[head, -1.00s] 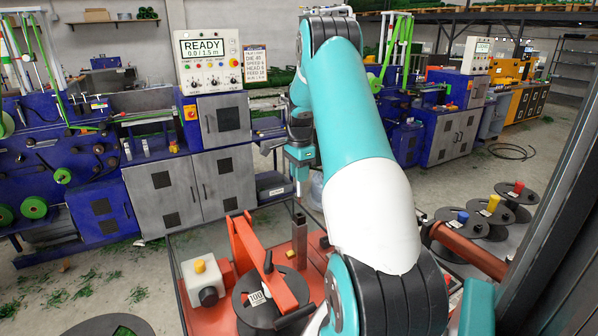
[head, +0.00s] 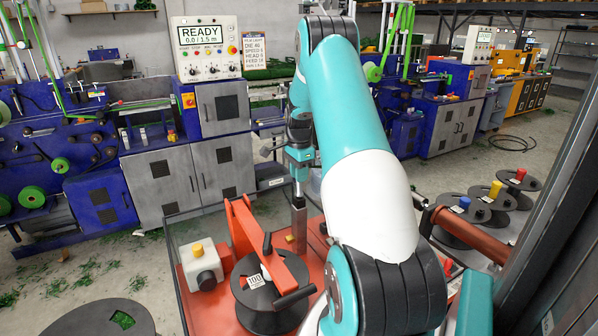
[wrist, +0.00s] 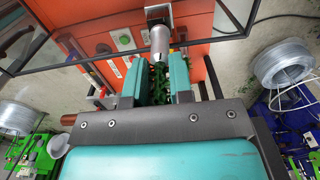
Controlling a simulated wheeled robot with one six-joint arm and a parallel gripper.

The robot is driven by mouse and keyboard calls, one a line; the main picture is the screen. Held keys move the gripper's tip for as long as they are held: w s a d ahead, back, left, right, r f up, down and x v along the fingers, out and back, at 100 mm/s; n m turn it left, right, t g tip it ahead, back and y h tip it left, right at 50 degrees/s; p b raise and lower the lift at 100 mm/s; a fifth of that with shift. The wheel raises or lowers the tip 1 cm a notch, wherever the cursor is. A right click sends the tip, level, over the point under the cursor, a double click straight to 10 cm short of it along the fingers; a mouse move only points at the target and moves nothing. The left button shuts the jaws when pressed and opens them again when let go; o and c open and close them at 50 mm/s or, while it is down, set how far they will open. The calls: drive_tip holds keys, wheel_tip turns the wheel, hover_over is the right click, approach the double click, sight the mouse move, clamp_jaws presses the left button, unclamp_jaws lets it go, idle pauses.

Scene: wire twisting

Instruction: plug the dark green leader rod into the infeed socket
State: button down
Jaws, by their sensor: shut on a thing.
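My gripper (head: 299,160) points down above the orange cart. In the wrist view its two teal fingers (wrist: 160,85) are shut on the dark green leader rod (wrist: 159,72). A pale silver cylinder (wrist: 159,42) extends from the green part, beyond the fingertips. In the head view a pale end (head: 298,187) hangs below the gripper, over a grey square upright post (head: 299,222). The post's top (wrist: 157,12) shows beyond the cylinder in the wrist view. I cannot tell whether they touch or whether this post is the infeed socket.
The orange cart (head: 228,312) carries a black spool (head: 262,302) under an orange arm and a grey box with a yellow button (head: 199,268). A thin dark frame surrounds it. A machine panel reading READY (head: 207,48) stands behind. Spools with coloured hubs (head: 490,205) stand right.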

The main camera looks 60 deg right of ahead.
drive_tip(key=shift+f, duration=0.4)
drive_tip(key=shift+f, duration=0.2)
idle(0.3)
drive_tip(key=c, duration=0.9)
unclamp_jaws()
wheel_tip(320, 180, up, 17)
drive_tip(key=b, duration=0.4)
drive_tip(key=shift+r, duration=0.2)
